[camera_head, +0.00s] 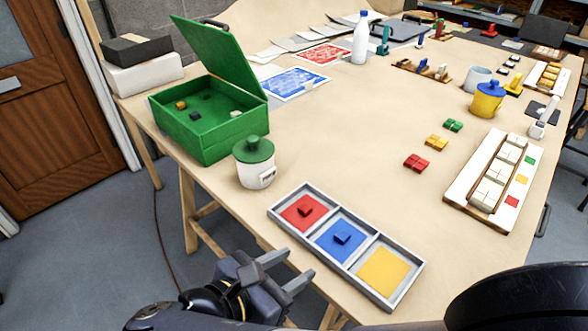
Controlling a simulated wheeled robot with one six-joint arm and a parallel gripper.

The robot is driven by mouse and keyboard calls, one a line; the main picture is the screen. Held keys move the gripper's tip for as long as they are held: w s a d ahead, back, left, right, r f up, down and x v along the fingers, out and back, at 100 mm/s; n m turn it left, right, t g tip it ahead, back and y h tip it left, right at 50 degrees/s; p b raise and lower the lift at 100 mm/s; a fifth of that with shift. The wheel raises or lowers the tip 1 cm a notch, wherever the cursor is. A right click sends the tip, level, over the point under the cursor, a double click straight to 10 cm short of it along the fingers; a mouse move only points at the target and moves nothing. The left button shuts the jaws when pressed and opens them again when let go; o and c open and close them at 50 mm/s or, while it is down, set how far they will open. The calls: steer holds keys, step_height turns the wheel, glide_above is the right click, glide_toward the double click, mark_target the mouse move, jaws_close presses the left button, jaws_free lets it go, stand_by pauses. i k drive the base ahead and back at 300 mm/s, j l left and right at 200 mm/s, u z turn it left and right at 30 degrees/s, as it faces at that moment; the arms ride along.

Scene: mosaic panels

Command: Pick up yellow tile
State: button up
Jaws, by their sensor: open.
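Small yellow tiles (436,142) lie in a tight group on the table, between a green group (453,125) and a red group (416,162). A small yellow-orange piece (181,105) also lies inside the open green box (213,145). A grey tray (340,269) at the front edge has red, blue and yellow compartments. A red tile (305,210) sits in the red one and a blue tile (342,238) in the blue one; the yellow floor (383,271) is bare. My gripper (300,264) is open and empty, left of the tray near the table edge, apart from all tiles.
A white jar with a green lid (255,165) stands behind the tray. A white panel with cream blocks (492,185) lies at the right. A yellow pot (487,100), grey cup (478,79) and white bottle (361,40) stand farther back. The table's middle is clear.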

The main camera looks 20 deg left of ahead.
mark_target(180, 105)
steer(key=u, duration=1.75)
